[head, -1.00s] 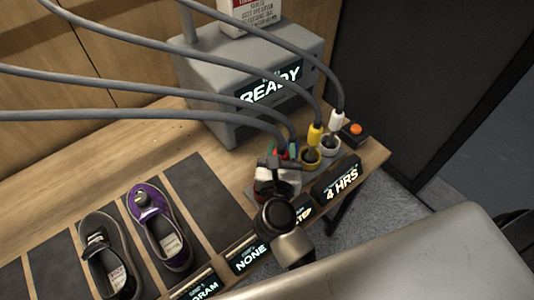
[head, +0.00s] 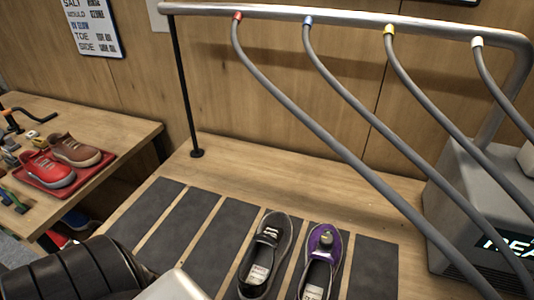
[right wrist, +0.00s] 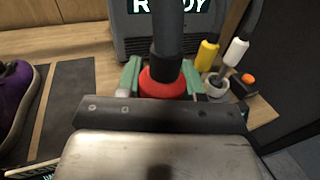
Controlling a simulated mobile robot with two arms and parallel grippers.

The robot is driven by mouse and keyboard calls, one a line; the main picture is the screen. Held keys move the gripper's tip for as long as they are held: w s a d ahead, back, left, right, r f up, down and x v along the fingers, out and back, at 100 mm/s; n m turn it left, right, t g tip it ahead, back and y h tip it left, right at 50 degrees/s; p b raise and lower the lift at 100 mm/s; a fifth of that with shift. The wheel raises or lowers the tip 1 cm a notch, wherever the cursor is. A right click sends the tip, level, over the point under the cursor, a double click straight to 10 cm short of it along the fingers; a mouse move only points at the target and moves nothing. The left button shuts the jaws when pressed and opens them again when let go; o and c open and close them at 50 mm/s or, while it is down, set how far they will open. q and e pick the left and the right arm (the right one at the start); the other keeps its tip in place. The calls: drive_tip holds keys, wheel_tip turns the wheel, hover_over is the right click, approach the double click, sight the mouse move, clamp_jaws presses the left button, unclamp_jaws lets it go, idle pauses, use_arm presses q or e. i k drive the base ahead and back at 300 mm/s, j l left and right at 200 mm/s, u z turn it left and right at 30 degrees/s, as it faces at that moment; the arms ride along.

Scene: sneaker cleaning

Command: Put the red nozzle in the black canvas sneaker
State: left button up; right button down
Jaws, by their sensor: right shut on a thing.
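The black canvas sneaker (head: 265,255) lies on a dark strip of the bench in the head view, at bottom centre, its opening facing up. A purple sneaker (head: 321,262) lies just to its right and shows at the left edge of the right wrist view (right wrist: 12,100). In the right wrist view, my right gripper (right wrist: 160,84) has its green fingers on both sides of the red nozzle (right wrist: 158,86) and is shut on it. A grey hose rises from the nozzle. What lies beneath the nozzle is hidden. My left gripper is not in view.
Grey hoses slant down from the metal rail (head: 345,17) across the bench's right side. The grey READY machine (head: 450,190) stands at right. In the right wrist view, yellow (right wrist: 207,53) and white (right wrist: 236,52) nozzles stand near the grip. Strips left of the sneakers are bare.

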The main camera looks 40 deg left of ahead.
sight(255, 279)
drive_tip(key=k+j+u, duration=0.15)
drive_tip(key=k+u, duration=0.3)
drive_tip(key=k, duration=0.15)
drive_tip(key=l+u, duration=0.1)
drive_tip(key=u, duration=0.35)
drive_tip(key=l+u, duration=0.1)
drive_tip(key=u, duration=0.8)
drive_tip(key=l+u, duration=0.15)
drive_tip(key=u, duration=0.3)
drive_tip(key=k+l+u, duration=0.1)
drive_tip(key=k+l, duration=0.2)
drive_tip(key=l, duration=0.2)
drive_tip(key=k+l, duration=0.35)
drive_tip(key=l, duration=0.15)
drive_tip(key=i+l, duration=0.1)
drive_tip(key=i, duration=0.4)
drive_tip(key=j+u, duration=0.05)
